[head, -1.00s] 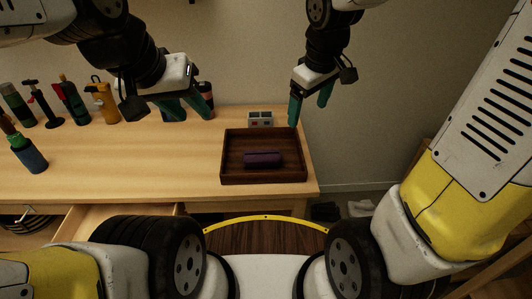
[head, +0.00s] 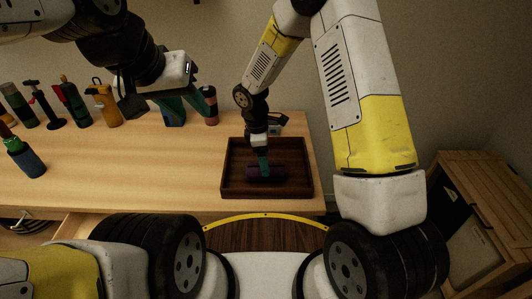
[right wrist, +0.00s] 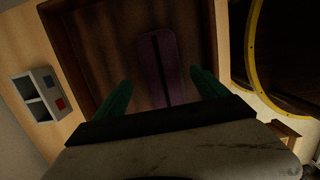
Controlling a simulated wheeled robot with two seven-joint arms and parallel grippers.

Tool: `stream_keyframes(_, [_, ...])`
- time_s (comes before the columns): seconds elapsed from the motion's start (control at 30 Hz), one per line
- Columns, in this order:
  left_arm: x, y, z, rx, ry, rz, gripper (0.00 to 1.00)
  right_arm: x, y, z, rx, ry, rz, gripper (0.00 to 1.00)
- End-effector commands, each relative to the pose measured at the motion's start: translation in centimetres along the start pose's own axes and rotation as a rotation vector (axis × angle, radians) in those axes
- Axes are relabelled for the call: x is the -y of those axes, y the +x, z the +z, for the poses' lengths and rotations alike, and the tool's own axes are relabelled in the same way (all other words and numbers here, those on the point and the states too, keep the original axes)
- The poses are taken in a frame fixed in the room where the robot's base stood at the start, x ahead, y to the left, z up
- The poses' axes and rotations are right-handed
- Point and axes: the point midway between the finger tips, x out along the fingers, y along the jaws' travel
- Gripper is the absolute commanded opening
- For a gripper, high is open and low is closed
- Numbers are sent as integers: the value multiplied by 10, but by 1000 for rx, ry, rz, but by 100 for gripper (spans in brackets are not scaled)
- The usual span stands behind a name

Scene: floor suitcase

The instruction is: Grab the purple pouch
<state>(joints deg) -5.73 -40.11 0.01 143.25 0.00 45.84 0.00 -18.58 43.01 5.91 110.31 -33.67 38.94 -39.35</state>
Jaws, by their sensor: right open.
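The purple pouch (head: 281,172) lies in the dark wooden tray (head: 228,180) on the table. It also shows in the right wrist view (right wrist: 160,60), with a dark line down its middle. My right gripper (head: 264,172) is over the tray at the pouch and hides part of it. In the right wrist view my right gripper (right wrist: 161,84) is open, its green fingers on either side of the pouch's near end, with gaps to it. My left gripper (head: 185,110) is over the back of the table, away from the tray, with its green fingers apart and nothing seen between them.
Several bottles and tools, such as an orange bottle (head: 104,102), stand along the back left of the table. A blue bottle (head: 28,160) stands at the left. A small grey box (right wrist: 40,94) sits beside the tray. A wooden crate (head: 480,200) stands at the right.

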Motion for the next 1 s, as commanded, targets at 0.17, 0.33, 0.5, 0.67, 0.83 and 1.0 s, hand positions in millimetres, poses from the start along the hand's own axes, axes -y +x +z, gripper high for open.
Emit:
stream_keyframes(0.17, [0,0,0,0,0,0,36,5,28,-3,2,-1,-4,84])
stream_keyframes(0.33, [0,0,0,0,0,0,36,4,45,-3,1,0,-1,84])
stream_keyframes(0.5, [0,0,0,0,0,0,36,4,47,-3,0,1,0,84])
stream_keyframes(0.67, [0,0,0,0,0,0,36,4,47,-3,0,1,0,70])
stream_keyframes(0.83, [0,0,0,0,0,0,36,4,47,-3,0,1,0,36])
stream_keyframes(1.0, [0,0,0,0,0,0,36,4,46,-3,0,1,0,14])
